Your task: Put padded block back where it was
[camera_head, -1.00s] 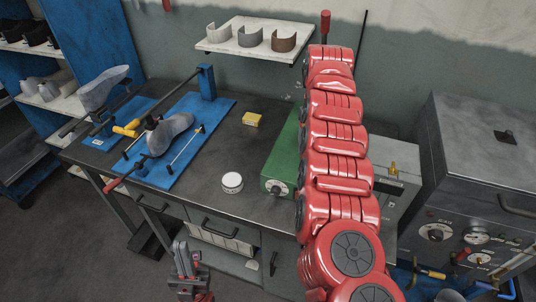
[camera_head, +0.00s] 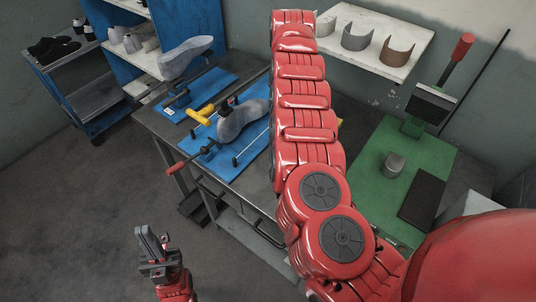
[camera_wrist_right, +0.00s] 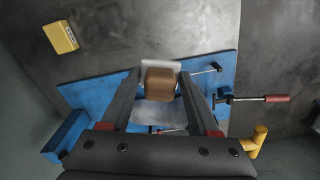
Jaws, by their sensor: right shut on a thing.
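My right gripper (camera_wrist_right: 160,100) is shut on a brown block (camera_wrist_right: 160,84) with a pale edge, seen between its fingers in the right wrist view. The gripper hangs above a blue base plate (camera_wrist_right: 90,92); contact below the block cannot be told. A grey shoe last (camera_head: 243,120) lies on the blue fixture on the bench, beside a yellow handle (camera_head: 200,115). My left gripper (camera_head: 154,245) points up, empty, low at the left; its jaw gap is unclear.
A second blue fixture holds another grey last (camera_head: 187,58) behind. A green press (camera_head: 375,165) with a red lever stands right of my arm. A white shelf (camera_head: 400,62) carries curved pieces. A yellow box (camera_wrist_right: 61,37) lies near the plate.

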